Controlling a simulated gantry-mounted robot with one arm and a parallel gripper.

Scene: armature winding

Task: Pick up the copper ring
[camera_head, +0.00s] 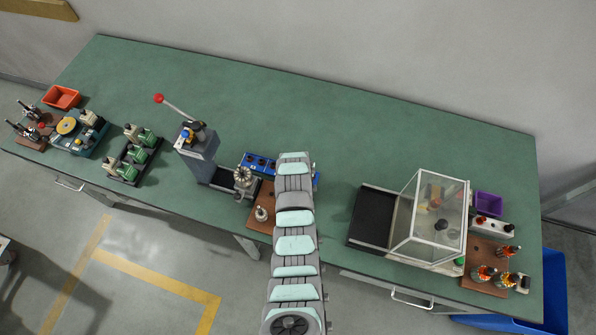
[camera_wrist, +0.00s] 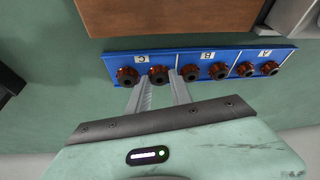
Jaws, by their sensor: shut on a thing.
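A blue rack (camera_wrist: 150,56) marked A, B and C holds a row of several reddish-brown copper rings with dark centres. My gripper (camera_wrist: 161,85) reaches over the rack at section C. It is shut on one copper ring (camera_wrist: 159,75), the second from the left in the wrist view. Another copper ring (camera_wrist: 127,77) sits just left of the fingers, and another (camera_wrist: 190,72) just right of them. The held ring looks level with the row; I cannot tell whether it is lifted. In the head view, my arm hides the gripper and part of the rack (camera_head: 247,157).
A brown board (camera_wrist: 165,15) lies beside the rack. A press with a red-knobbed lever (camera_head: 197,150) stands left of the rack on the green table (camera_head: 330,115). A clear-walled box (camera_head: 438,215) stands at the right. The table behind the rack is clear.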

